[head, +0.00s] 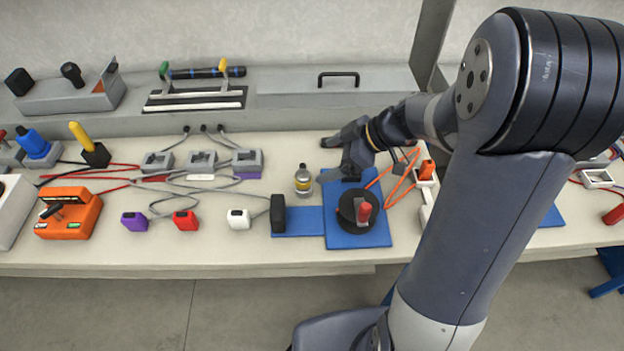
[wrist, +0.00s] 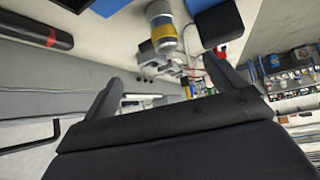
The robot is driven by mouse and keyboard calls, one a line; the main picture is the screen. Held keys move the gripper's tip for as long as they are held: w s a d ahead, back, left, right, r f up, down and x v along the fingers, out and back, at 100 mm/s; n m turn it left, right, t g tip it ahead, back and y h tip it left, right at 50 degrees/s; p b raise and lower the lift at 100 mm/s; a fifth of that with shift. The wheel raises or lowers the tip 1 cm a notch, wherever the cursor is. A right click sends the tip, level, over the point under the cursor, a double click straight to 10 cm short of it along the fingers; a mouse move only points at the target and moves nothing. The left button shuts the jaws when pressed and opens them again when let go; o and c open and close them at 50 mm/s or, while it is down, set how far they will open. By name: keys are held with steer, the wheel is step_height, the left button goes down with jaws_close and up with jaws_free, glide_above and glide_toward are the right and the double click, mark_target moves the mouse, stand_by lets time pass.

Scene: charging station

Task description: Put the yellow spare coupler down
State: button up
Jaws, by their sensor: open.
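My gripper (head: 326,158) is open and points left above the back half of the bench. Its two spread fingers also show in the wrist view (wrist: 168,85), with nothing held between them. I cannot make out a yellow coupler for certain in either view. Small purple (head: 134,221), red (head: 186,220) and white (head: 238,219) couplers stand in a row on the bench, left of my gripper.
A black round piece (head: 346,207) with a red knob sits on a blue mat (head: 360,240). A black block (head: 278,214) stands left of it. Grey sockets (head: 202,160) with cables lie behind the couplers. An orange box (head: 69,214) stands at left. Orange cable lies at right.

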mark_target(305, 168)
steer(key=x, duration=0.3)
steer(key=p+x, duration=0.1)
steer(key=x, duration=0.5)
steer(key=shift+w+p, duration=0.3)
steer(key=shift+p, duration=0.05)
steer(key=shift+d, duration=0.1)
steer(key=c, duration=1.3)
steer(key=shift+r, duration=0.15)
